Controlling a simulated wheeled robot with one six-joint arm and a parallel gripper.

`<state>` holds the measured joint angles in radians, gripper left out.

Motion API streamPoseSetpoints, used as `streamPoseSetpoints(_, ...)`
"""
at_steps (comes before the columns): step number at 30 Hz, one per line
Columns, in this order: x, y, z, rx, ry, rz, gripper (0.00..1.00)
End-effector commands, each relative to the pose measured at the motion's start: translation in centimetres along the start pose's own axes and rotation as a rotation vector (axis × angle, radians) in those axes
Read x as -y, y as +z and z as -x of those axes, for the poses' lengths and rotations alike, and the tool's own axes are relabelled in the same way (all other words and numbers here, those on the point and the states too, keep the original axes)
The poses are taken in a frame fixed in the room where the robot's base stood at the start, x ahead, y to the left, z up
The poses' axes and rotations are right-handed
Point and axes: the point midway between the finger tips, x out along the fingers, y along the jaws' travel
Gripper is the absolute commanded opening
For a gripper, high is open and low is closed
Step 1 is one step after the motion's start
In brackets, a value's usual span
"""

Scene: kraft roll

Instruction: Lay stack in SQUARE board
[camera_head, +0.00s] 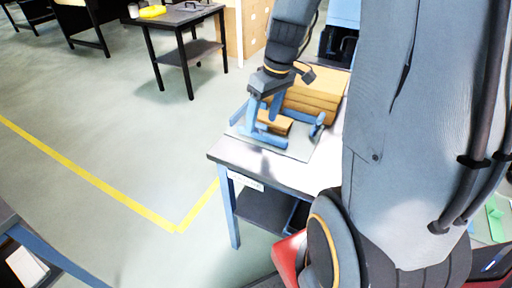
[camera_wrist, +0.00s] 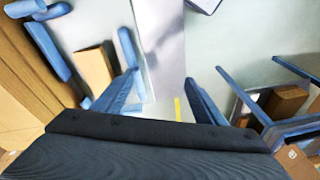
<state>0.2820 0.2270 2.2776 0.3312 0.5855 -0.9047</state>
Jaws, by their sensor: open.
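A grey board (camera_head: 299,152) with blue rails lies on the near table. A small brown stack (camera_head: 283,126) sits among the rails; it also shows in the wrist view (camera_wrist: 95,75), left of my fingers. My gripper (camera_head: 262,118) is low over the board, close to the brown stack. In the wrist view, my gripper (camera_wrist: 160,78) has its two blue fingers apart with nothing between them. The fingers hide part of the stack and rails in the head view. I cannot tell whether a finger touches the stack.
Larger brown boxes (camera_head: 316,88) stand right behind the board. The near table's front edge (camera_head: 260,172) is close to the board. A dark side table (camera_head: 185,17) with a yellow item stands farther back. Open floor with a yellow line (camera_head: 90,175) lies left.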

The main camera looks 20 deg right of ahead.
Motion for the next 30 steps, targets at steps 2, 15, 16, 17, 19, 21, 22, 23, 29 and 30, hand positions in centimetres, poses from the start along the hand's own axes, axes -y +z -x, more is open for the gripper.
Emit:
streamPoseSetpoints(2,3.4,1.5,-0.2,0.039,0.02,-0.064,0.65)
streamPoseSetpoints(15,11.1,7.7,-0.7,0.102,0.134,-0.333,0.65)
streamPoseSetpoints(16,11.1,7.8,-0.7,0.102,0.136,-0.336,0.65)
streamPoseSetpoints(17,11.2,7.9,-0.8,0.102,0.137,-0.339,0.65)
streamPoseSetpoints(19,11.2,7.9,-0.8,0.102,0.138,-0.342,0.65)
streamPoseSetpoints(21,11.2,7.9,-0.8,0.102,0.137,-0.343,0.65)
streamPoseSetpoints(22,11.2,7.9,-0.8,0.102,0.137,-0.343,0.65)
streamPoseSetpoints(23,11.2,7.9,-0.8,0.102,0.137,-0.343,0.65)
streamPoseSetpoints(29,11.1,7.9,-0.8,0.102,0.137,-0.343,0.65)
streamPoseSetpoints(30,11.1,7.9,-0.8,0.102,0.137,-0.343,0.65)
